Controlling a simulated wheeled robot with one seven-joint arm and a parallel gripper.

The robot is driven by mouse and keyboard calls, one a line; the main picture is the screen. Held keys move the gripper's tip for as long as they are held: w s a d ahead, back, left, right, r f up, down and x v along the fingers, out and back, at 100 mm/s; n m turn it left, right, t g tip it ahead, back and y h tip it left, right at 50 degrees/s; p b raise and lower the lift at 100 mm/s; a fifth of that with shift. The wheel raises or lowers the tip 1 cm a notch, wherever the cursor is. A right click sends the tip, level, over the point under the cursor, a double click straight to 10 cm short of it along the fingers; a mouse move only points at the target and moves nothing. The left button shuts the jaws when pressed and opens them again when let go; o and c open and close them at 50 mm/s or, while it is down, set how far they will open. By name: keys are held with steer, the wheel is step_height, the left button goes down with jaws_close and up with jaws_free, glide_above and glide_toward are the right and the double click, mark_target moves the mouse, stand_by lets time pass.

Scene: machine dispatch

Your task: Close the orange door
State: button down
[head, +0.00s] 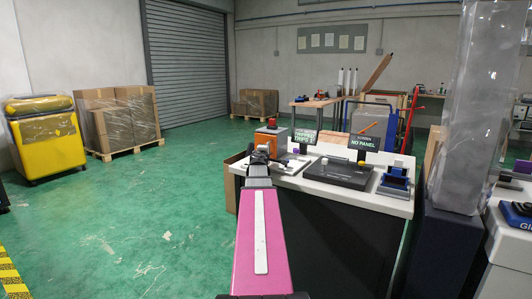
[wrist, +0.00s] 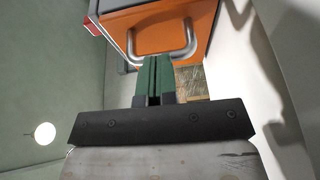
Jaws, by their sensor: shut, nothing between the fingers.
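The orange door (wrist: 158,27) is at the top of the wrist view, with a curved silver handle (wrist: 189,42) on its face. In the head view the orange unit (head: 268,143) stands on the white-topped bench, partly hidden by my arm. My gripper (wrist: 157,60) has green fingers that are together and empty. The fingertips overlap the middle of the handle in the wrist view; I cannot tell whether they touch it. In the head view my gripper (head: 260,155) is in front of the orange unit. How far the door stands open is not clear.
The bench (head: 335,194) also carries a dark flat device (head: 339,172), small signs (head: 364,143) and a blue fixture (head: 395,180). A tall wrapped column (head: 485,110) stands at right. Green floor (head: 130,215) at left is clear, with a yellow wrapped bin (head: 46,140) and pallet boxes (head: 122,118) beyond.

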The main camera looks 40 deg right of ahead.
steer(key=shift+a, duration=0.1)
steer(key=a, duration=0.1)
steer(key=s+a, duration=0.1)
steer(key=a, duration=0.1)
steer(key=shift+a, duration=0.3)
steer(key=s+d+v, duration=0.1)
steer(key=s+v, duration=0.1)
steer(key=v, duration=0.8)
steer(key=w+a+f+m+g+y, duration=0.2)
steer(key=a+f+m+g+y, duration=0.4)
steer(key=a+f, duration=1.4)
steer(key=s+a+f+m+g+y, duration=0.1)
steer(key=s+a+f+g+y, duration=0.2)
steer(key=a+f, duration=0.4)
steer(key=s+a+f+m+g+y, duration=0.1)
steer(key=s+a+f+g+y, duration=0.2)
steer(key=a, duration=1.2)
steer(key=s+f+y, duration=0.1)
steer(key=s+f, duration=0.2)
steer(key=f, duration=0.1)
steer(key=shift+s+a+f, duration=0.2)
steer(key=shift+a+f, duration=0.15)
